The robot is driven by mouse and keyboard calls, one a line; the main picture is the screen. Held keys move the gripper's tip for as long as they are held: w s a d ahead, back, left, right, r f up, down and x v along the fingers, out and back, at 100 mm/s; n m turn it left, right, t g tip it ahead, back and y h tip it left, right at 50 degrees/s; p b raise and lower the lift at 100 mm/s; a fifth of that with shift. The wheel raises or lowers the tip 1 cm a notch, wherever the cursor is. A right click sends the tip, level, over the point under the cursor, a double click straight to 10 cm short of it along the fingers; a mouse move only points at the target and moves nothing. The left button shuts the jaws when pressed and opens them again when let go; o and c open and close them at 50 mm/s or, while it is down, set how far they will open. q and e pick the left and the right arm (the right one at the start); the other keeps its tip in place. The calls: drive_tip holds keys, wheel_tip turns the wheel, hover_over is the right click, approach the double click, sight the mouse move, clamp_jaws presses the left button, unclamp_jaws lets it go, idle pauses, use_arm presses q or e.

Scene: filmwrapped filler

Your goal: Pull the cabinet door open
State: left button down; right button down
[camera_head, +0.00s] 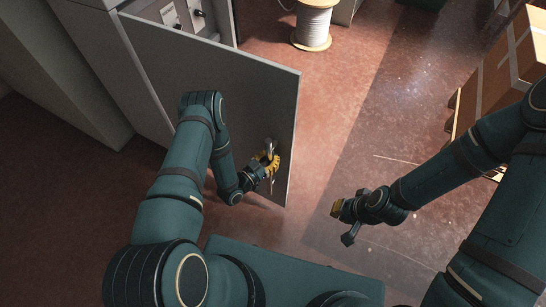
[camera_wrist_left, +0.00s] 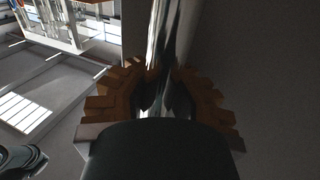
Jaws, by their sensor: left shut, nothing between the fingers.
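The grey cabinet door (camera_head: 225,75) stands swung well open from the grey cabinet (camera_head: 95,45), so fittings inside show behind it. A shiny upright handle (camera_wrist_left: 163,30) is on the door's face near its free edge; it is small in the head view and partly hidden by my gripper. My left gripper (camera_head: 271,163), with yellow fingers, is at this handle.
A white cable spool (camera_head: 313,25) stands on the floor behind the door. Cardboard boxes (camera_head: 500,75) are stacked at the right, beyond my right arm. The reddish floor between the door and the boxes is clear.

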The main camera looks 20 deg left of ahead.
use_arm(q)
drive_tip(key=shift+a, duration=0.3)
drive_tip(key=c, duration=0.8)
unclamp_jaws()
drive_tip(key=v, duration=1.2)
drive_tip(key=shift+w+d, duration=0.1)
